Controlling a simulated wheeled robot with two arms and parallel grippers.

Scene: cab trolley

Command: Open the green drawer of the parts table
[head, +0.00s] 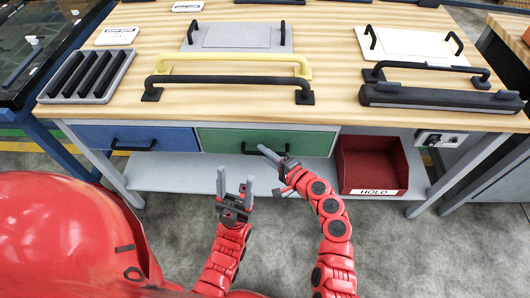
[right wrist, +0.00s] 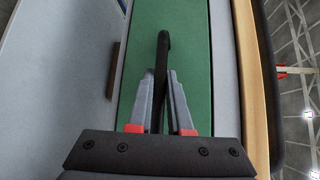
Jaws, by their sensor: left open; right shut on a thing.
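The green drawer (head: 225,138) is in the front of the parts table (head: 335,112), between the blue drawer and the red bin. Its front looks about level with the blue drawer's front, so it looks shut or nearly so. My right gripper (head: 268,154) is at the middle of the green front. In the right wrist view the black handle (right wrist: 163,48) stands between the two grey fingers, which are shut on it, with the green drawer front (right wrist: 190,40) behind. My left gripper (head: 235,186) is open and empty, below and to the left, apart from the table.
The blue drawer (head: 95,136) with a black handle is at the left. A red bin marked HOLD (head: 372,168) stands on the lower shelf (head: 170,172) at the right. Loose handles, plates and a slotted tray (head: 118,72) lie on the tabletop. The floor in front is free.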

